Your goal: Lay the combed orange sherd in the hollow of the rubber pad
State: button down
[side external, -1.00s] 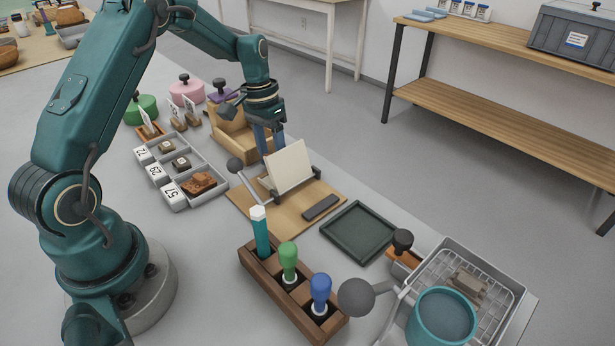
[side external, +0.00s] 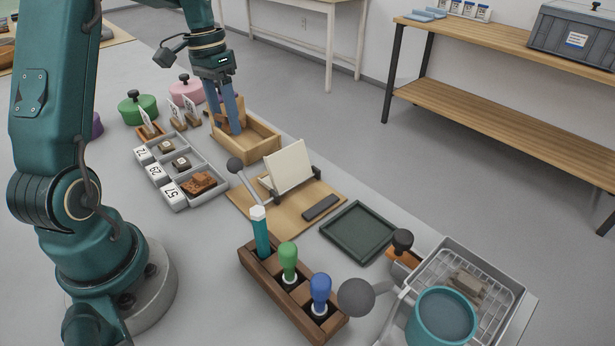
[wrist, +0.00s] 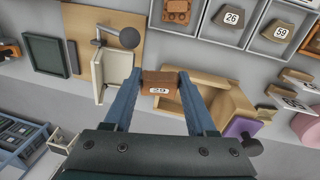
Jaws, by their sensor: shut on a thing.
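My gripper (wrist: 159,80) is shut on a brown-orange sherd (wrist: 150,76) with a white number label, seen between the fingertips in the wrist view. No combing can be made out on it. In the side view my gripper (side external: 235,130) points down at the open wooden box (side external: 262,145), and the sherd cannot be made out there. The dark green square pad with a raised rim (side external: 358,232), which looks like the rubber pad, lies empty well to the right of my gripper. It also shows at the left of the wrist view (wrist: 45,54).
A cream board (side external: 290,166) leans in a holder on a wooden base (side external: 255,217) between the box and the pad. A grey compartment tray (side external: 208,198) holds several sherds. A tool rack (side external: 266,277) stands in front, and a wire-basket tray (side external: 500,315) is at the right.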

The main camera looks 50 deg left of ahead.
jog(key=s+a+r, duration=0.2)
jog(key=m, duration=0.1)
send_over(359, 234)
jog(key=a, duration=0.1)
notch_tip(359, 234, down, 6)
jog(key=shift+a+f, duration=0.1)
jog(key=shift+a, duration=0.05)
jog(key=shift+d+f, duration=0.4)
jog(key=shift+f, duration=1.8)
jog(key=shift+f, duration=0.1)
jog(key=c, duration=0.5)
grip_release()
